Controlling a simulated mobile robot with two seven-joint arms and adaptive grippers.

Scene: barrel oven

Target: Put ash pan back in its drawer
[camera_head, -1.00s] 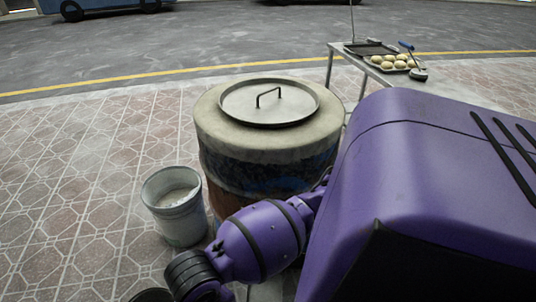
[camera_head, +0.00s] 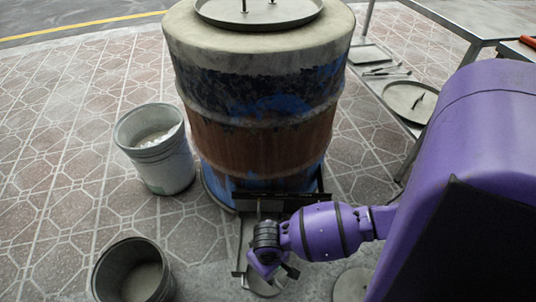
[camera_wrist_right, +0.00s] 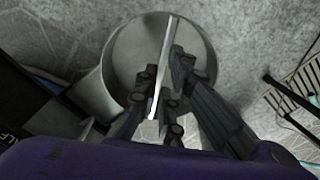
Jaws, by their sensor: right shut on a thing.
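The barrel oven (camera_head: 262,140) stands upright in the head view, with dark metal drawer parts (camera_head: 248,225) projecting from the front of its base. My right gripper (camera_head: 274,272) is low in front of these parts. In the right wrist view, my right gripper (camera_wrist_right: 166,100) is shut on a thin pale metal strip (camera_wrist_right: 168,50). The strip crosses over a round grey metal vessel (camera_wrist_right: 128,45), which looks like the ash pan with its handle. My gripper and forearm hide much of the pan and drawer in the head view. My left gripper is out of view.
A grey bucket with pale contents (camera_head: 158,155) stands left of the oven. A darker empty-looking bucket (camera_head: 130,275) is at the front left. A round flat lid-like thing (camera_head: 352,286) lies at the front right. A metal table with a lower shelf (camera_head: 385,85) stands right.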

